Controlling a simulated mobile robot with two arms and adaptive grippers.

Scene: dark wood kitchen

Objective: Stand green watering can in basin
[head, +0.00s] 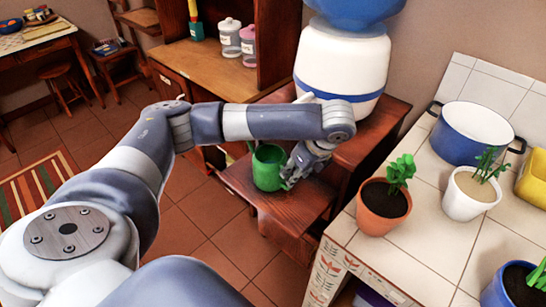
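The green watering can (268,168) is upright on the lower wooden shelf in the middle of the head view. My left gripper (289,181) reaches down at the can's right side, with its fingers close against it. The gripper's own body hides the far finger and part of the can, so I cannot tell whether it grips the can. My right gripper is not in view. I see nothing that is clearly a basin; a wide blue pot (463,148) with a white inside and dark handles stands on the tiled counter at the right.
A potted plant in terracotta (381,220), one in a white pot (463,203) and one in a blue pot (495,294) stand on the white tiled counter (425,254). A large white and blue container (342,66) stands behind my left arm. Bare tiles lie between the pots.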

